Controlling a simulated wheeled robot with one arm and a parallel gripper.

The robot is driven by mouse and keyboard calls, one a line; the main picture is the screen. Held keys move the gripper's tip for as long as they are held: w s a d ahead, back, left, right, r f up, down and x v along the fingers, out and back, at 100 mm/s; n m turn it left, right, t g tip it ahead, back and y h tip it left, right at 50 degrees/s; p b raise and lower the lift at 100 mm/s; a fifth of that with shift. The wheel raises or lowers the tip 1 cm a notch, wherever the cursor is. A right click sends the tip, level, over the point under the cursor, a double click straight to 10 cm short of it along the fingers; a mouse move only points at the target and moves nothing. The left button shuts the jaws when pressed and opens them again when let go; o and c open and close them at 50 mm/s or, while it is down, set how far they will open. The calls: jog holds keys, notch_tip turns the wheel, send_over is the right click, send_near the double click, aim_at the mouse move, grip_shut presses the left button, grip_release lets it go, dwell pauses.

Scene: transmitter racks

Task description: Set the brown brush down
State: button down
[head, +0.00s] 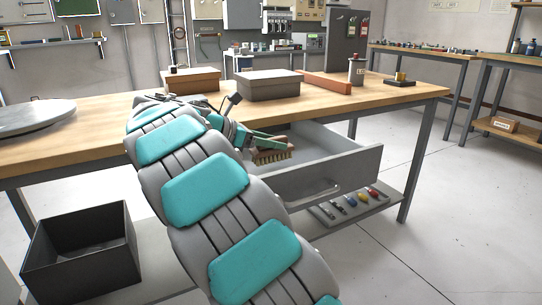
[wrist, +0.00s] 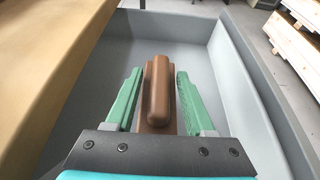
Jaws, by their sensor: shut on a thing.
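The brown brush (head: 274,156) has pale bristles that point down in the head view. In the wrist view its brown handle (wrist: 158,88) lies lengthwise between the two green fingers. My gripper (head: 268,142) is shut on the brush, and its fingers (wrist: 158,95) flank it on both sides. The brush is over or inside the open grey drawer (head: 335,172). The wrist view shows the drawer's bare floor (wrist: 207,62) around it. I cannot tell whether the bristles touch the drawer floor.
The drawer hangs under a wooden workbench (head: 418,89). Two brown boxes (head: 268,88) (head: 192,80), a dark canister (head: 356,72) and a grey round plate (head: 35,117) stand on the bench. A black open bin (head: 82,245) is at lower left. A lower shelf (head: 345,208) holds several small tools.

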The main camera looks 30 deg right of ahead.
aim_at(270, 152)
jog(key=shift+f, duration=1.7)
jog(key=shift+c, duration=1.3)
grip_release()
jog(key=shift+f, duration=0.15)
jog(key=shift+b, duration=0.3)
jog(key=shift+a+r, duration=0.3)
jog(key=p+v, duration=0.1)
jog(key=v, duration=1)
jog(key=shift+a, duration=0.2)
